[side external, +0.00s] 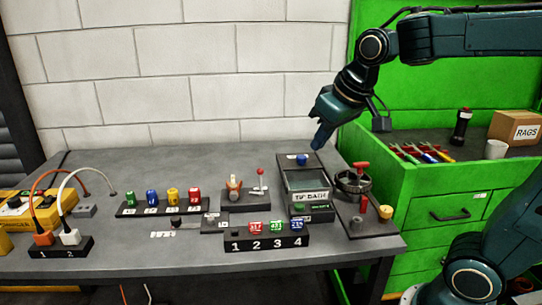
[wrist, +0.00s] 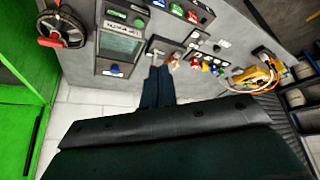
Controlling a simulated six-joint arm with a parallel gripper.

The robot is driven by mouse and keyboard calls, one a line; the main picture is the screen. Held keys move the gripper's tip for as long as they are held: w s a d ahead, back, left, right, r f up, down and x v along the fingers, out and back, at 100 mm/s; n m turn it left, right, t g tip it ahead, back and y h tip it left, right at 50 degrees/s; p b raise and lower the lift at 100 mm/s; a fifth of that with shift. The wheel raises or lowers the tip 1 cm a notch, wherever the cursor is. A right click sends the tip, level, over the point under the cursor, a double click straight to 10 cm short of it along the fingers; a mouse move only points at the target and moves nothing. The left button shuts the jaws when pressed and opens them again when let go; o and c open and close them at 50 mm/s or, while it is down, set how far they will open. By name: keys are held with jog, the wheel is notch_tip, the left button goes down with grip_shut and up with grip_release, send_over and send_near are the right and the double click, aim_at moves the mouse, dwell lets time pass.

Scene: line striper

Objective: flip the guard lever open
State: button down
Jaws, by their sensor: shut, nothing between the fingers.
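A small dark base plate (side external: 247,204) on the bench carries a thin upright lever with a red ball (side external: 260,172) and an orange and white piece (side external: 234,184) beside it. I cannot tell which of the two is the guard lever. In the wrist view the same plate (wrist: 157,47) lies just beyond my fingertips, with the orange and white piece (wrist: 172,60) at its right. My gripper (side external: 318,143) is shut and empty, pointing down above the back of the bench, apart from the plate and to its right. It also shows in the wrist view (wrist: 158,72).
A box with a clear window (side external: 305,180) and blue button (side external: 302,159) stands right of the plate, below my gripper. A handwheel (side external: 353,182) is further right. Colored switches (side external: 172,196) stand left, numbered blocks (side external: 267,243) in front. A green cabinet (side external: 440,215) borders the bench.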

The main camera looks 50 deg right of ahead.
jog(key=w+d+f+m, duration=0.1)
jog(key=w+d, duration=0.2)
jog(key=w, duration=0.9)
jog(key=m+h, duration=0.1)
send_over(261, 181)
jog(key=w, duration=0.3)
notch_tip(261, 181, down, 7)
jog(key=shift+s+d+g, duration=0.25)
jog(key=shift+d+g, duration=0.1)
jog(key=shift+g, duration=0.05)
jog(key=shift+w+d+f, duration=0.1)
jog(key=shift+d+f, duration=0.1)
jog(key=shift+f, duration=2.15)
jog(key=shift+d+f, duration=0.15)
jog(key=shift+f, duration=2.15)
